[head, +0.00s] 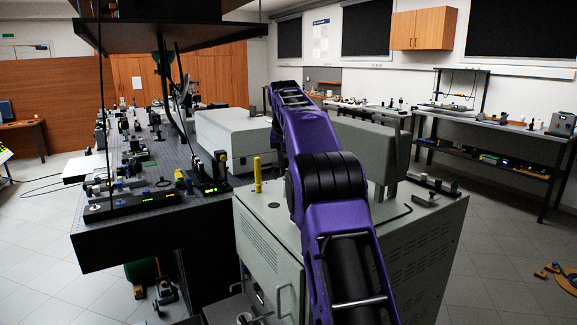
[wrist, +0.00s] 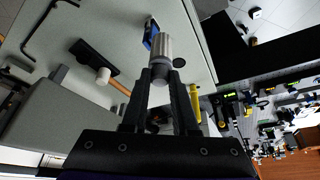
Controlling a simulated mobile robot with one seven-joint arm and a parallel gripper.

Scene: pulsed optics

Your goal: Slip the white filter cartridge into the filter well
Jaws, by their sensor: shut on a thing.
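My gripper (wrist: 160,74) shows in the wrist view, its two black fingers shut on a pale grey-white cylinder that looks like the filter cartridge (wrist: 165,48). The cartridge sticks out past the fingertips, over the light grey cabinet top. A small dark round spot (wrist: 179,62), which looks like the filter well, lies just right of the cartridge and apart from it in the picture. A dark spot (head: 273,205) also shows on the cabinet top in the head view. How high the cartridge is above the top I cannot tell. In the head view my purple arm hides the gripper.
A yellow post (head: 257,175) stands on the cabinet (head: 430,245) near the spot. A grey housing (head: 365,150) stands behind my arm. The wrist view shows a black block (wrist: 93,58) with a white-tipped rod and a blue item (wrist: 150,35) near the cartridge. The optics table (head: 100,240) is crowded.

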